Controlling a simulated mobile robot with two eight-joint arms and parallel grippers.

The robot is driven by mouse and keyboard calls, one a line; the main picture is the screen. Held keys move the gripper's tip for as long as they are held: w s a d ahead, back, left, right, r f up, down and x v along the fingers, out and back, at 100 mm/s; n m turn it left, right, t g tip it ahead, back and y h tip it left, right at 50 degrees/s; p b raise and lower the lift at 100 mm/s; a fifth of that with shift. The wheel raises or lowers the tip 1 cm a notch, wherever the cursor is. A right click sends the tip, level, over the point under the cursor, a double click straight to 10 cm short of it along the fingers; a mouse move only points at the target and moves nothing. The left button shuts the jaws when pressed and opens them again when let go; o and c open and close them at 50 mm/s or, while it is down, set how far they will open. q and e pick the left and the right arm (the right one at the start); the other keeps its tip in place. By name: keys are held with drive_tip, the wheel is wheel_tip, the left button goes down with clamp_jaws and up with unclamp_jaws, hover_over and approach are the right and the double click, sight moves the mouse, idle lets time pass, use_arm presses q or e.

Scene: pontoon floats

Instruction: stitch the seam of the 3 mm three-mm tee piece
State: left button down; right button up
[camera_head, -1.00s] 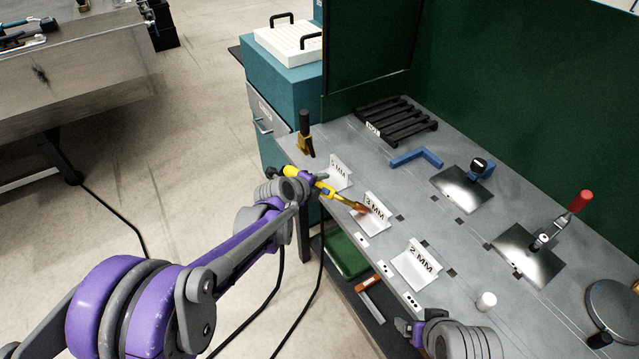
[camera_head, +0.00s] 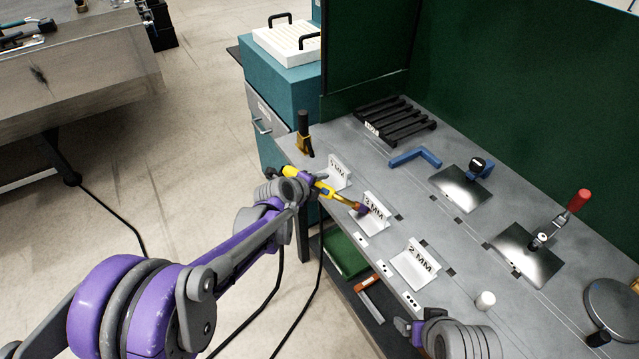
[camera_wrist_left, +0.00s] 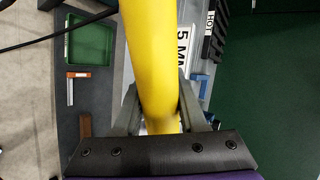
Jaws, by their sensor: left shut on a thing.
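The 3 mm tee piece (camera_head: 370,227) stands on the grey bench, its upright plate marked "3 MM" facing me. My left gripper (camera_head: 312,182) is shut on a yellow welding torch (camera_head: 291,171). The torch's copper-coloured neck reaches down right, and its dark bluish tip appears at the left end of the 3 mm upright, near the seam. I cannot tell whether it touches. In the left wrist view the yellow torch (camera_wrist_left: 150,50) fills the middle between the fingers and hides the 3 mm piece. My right gripper (camera_head: 409,330) is low in the head view, its jaws unclear.
The 5 mm piece (camera_head: 338,172) stands just beyond the torch, and the 2 mm piece (camera_head: 414,268) nearer me. A black rack (camera_head: 395,122), blue square (camera_head: 415,157), red-handled clamp (camera_head: 579,201) and white cylinder (camera_head: 485,301) are on the bench. A green tray (camera_head: 345,255) lies below.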

sight(323, 195)
use_arm(q)
drive_tip(key=shift+s+d, duration=0.2)
idle(0.5)
drive_tip(key=shift+s+d, duration=0.2)
drive_tip(key=shift+s, duration=0.1)
drive_tip(key=shift+s+d, duration=0.2)
drive_tip(key=shift+s, duration=0.1)
idle(1.1)
drive_tip(key=shift+s+d, duration=0.2)
drive_tip(key=shift+s, duration=0.05)
drive_tip(key=shift+s+d, duration=0.25)
drive_tip(key=shift+s, duration=0.1)
idle(1.2)
drive_tip(key=shift+s+d, duration=0.2)
drive_tip(key=shift+s, duration=0.1)
drive_tip(key=shift+s+d, duration=0.1)
drive_tip(key=shift+s, duration=0.05)
drive_tip(key=shift+r, duration=0.25)
idle(1.4)
